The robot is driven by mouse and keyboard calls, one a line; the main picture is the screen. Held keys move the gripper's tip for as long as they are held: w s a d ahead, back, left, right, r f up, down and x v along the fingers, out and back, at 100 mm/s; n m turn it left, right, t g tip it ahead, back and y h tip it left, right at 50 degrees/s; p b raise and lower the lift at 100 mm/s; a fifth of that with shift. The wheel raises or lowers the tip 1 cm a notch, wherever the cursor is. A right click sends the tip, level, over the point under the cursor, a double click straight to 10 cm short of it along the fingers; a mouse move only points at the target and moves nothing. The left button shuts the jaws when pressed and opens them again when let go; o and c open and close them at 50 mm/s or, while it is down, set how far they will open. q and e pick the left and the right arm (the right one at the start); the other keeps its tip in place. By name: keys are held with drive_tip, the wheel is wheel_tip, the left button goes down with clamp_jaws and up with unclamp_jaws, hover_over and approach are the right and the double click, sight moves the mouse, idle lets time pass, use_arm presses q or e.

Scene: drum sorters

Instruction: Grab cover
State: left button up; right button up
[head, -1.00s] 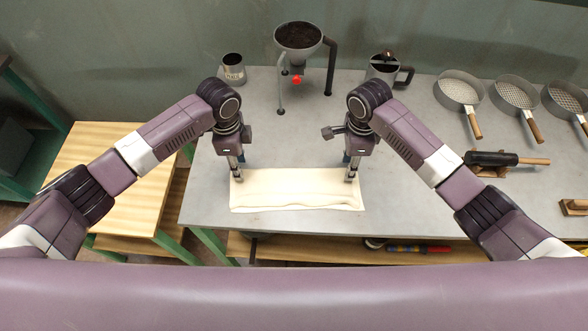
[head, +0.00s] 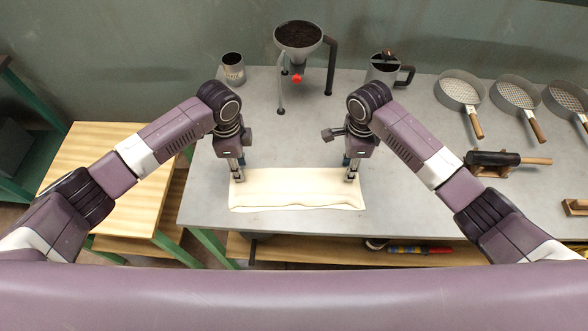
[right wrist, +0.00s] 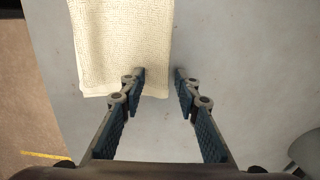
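The cover is a cream, ribbed cloth (head: 295,188) lying folded in a wide strip on the grey table near its front edge. It also fills the upper left of the right wrist view (right wrist: 120,45). My left gripper (head: 238,178) points down at the cover's back left corner; its fingers are too small to judge their gap. My right gripper (head: 351,178) points down at the back right corner. In the right wrist view its fingers (right wrist: 160,78) are apart, one over the cloth and one past its edge above the table, with the cloth's edge between them.
Behind stand a funnel of dark grains (head: 298,38) on a stand, a tin cup (head: 233,70) and a handled mug (head: 382,70). Round sieves (head: 459,90) and a dark roller-like tool (head: 492,158) lie to the right. A wooden table (head: 105,170) stands left. Bare tabletop surrounds the cover.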

use_arm(q)
drive_tip(key=shift+f, duration=0.15)
drive_tip(key=c, duration=0.6)
use_arm(e)
drive_tip(key=shift+f, duration=0.15)
drive_tip(key=c, duration=0.6)
use_arm(q)
drive_tip(key=shift+s+f, duration=0.1)
clamp_jaws()
use_arm(e)
drive_tip(key=shift+s, duration=0.1)
clamp_jaws()
